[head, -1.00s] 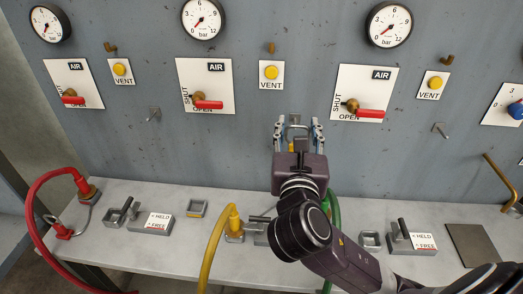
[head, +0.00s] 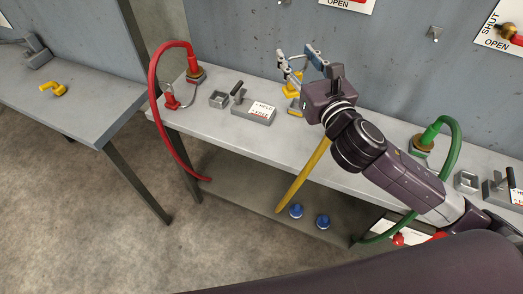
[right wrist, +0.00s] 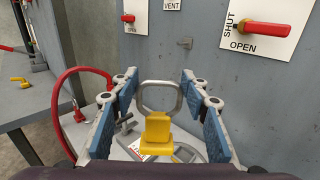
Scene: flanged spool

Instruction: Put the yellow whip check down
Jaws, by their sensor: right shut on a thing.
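The yellow whip check (right wrist: 157,132) shows in the right wrist view as a yellow block with a grey metal loop above it. My right gripper (right wrist: 158,100) is shut on it, the blue pads on either side of the loop. In the head view my right gripper (head: 302,62) is over the back of the bench (head: 285,148), near the wall. The whip check's yellow part (head: 291,90) shows just below the fingers. I cannot tell whether it touches the bench. The yellow hose (head: 304,178) hangs over the front edge, its upper end hidden behind my arm. My left gripper is out of view.
A red hose (head: 155,98) arches at the bench's left end. A HELD/FREE block (head: 254,112) and a square holder (head: 219,99) stand left of my gripper. A green hose (head: 452,130) is at right. A yellow fitting (head: 54,88) lies on another table (head: 90,118).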

